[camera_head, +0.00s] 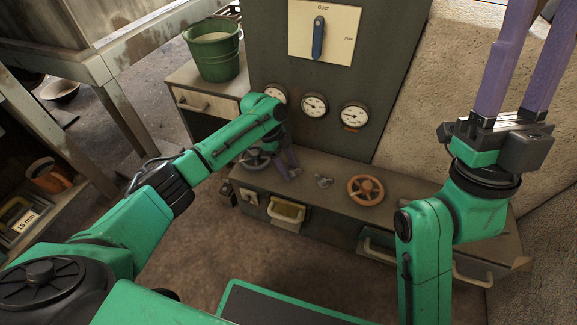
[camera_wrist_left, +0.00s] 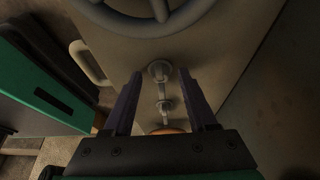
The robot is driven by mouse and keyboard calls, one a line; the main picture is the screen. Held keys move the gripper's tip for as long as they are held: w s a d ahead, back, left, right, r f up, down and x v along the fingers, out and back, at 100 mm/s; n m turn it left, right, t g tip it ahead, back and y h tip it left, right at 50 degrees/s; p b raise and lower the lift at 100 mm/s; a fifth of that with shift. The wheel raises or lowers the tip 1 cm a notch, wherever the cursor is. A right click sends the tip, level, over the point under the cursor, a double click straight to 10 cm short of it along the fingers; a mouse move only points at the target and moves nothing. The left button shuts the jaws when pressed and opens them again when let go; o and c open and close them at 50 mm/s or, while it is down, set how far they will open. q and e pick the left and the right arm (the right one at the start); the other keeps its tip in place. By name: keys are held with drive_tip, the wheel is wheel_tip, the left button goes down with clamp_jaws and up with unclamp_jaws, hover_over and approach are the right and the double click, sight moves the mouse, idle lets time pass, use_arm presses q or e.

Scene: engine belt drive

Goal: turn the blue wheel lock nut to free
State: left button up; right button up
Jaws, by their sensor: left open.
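A dark grey wheel (camera_head: 256,159) stands on the bench, partly behind my left arm; its blue colour cannot be made out. Its rim also shows at the top of the left wrist view (camera_wrist_left: 151,25). My left gripper (camera_head: 291,166) is open and empty, pointing down just right of that wheel. In the left wrist view its fingers (camera_wrist_left: 157,76) stand apart on either side of a small grey nut-like fitting (camera_wrist_left: 160,71). A second small fitting (camera_wrist_left: 165,105) is beyond it. Whether the fingers touch the fitting cannot be told. My right gripper (camera_head: 528,50) points up, fingers apart, tips cut off.
Small metal fittings (camera_head: 323,181) and an orange wheel (camera_head: 366,190) are right along the bench (camera_head: 420,207). Gauges (camera_head: 314,105) and a duct lever (camera_head: 318,38) are on the panel behind. A green bucket (camera_head: 213,57) stands at the left. Drawer handles jut from the bench front.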

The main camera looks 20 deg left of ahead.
use_arm(q)
clamp_jaws()
